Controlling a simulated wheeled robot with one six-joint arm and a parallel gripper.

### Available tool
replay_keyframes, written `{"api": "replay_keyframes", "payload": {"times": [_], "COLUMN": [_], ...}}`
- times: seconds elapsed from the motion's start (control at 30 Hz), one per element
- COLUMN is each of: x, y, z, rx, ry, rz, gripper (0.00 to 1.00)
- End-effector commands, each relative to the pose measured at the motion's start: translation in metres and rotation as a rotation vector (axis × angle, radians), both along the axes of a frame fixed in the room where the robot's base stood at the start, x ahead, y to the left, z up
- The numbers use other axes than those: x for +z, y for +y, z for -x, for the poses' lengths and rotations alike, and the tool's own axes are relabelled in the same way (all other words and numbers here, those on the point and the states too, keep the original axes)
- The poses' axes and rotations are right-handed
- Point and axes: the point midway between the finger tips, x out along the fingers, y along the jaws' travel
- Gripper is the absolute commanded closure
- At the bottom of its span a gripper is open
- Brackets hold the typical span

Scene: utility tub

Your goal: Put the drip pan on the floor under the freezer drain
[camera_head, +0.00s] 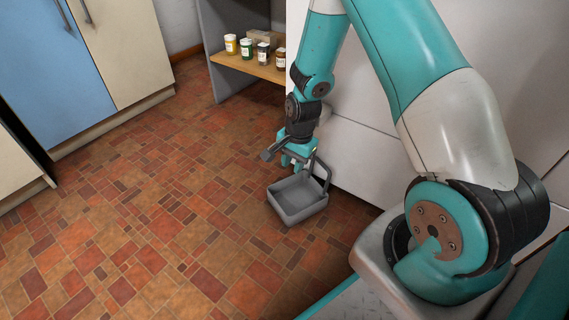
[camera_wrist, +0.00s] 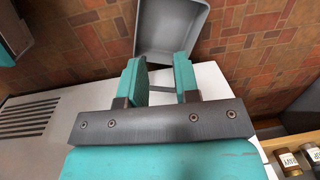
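The drip pan (camera_head: 298,212) is a grey, open, shallow rectangular tray with an upright handle, in the middle of the head view. It shows from above at the top of the wrist view (camera_wrist: 172,28), and looks empty. My gripper (camera_head: 297,158) points down at the handle side of the pan. I cannot tell whether the pan touches the floor. The white freezer (camera_head: 350,155) stands right behind the pan. I cannot make out its drain.
A shelf (camera_head: 248,67) with several small jars stands at the back, left of the freezer. Blue and cream cabinets (camera_head: 120,50) line the left. The tiled floor (camera_head: 140,220) is clear left of the pan. A vent grille (camera_wrist: 28,117) shows in the wrist view.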

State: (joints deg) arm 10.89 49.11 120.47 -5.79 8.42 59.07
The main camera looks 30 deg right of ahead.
Motion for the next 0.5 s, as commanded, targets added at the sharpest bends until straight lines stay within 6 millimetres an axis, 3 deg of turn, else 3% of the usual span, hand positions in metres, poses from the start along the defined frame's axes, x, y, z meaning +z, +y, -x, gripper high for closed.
{"api": "replay_keyframes", "payload": {"times": [0.03,0.13,0.2,0.27,0.4,0.5], "x": [0.039,0.103,0.145,0.178,0.239,0.266], "y": [0.024,0.070,0.100,0.123,0.166,0.182], "z": [-0.003,0.009,0.028,0.049,0.111,0.155], "rx": [0.130,0.413,0.615,0.794,1.204,1.452], "ry": [-0.036,-0.088,-0.127,-0.165,-0.251,-0.306], "rz": [-0.018,-0.060,-0.085,-0.103,-0.133,-0.143], "gripper": [0.70,0.70,0.70,0.70,0.70,0.70]}}
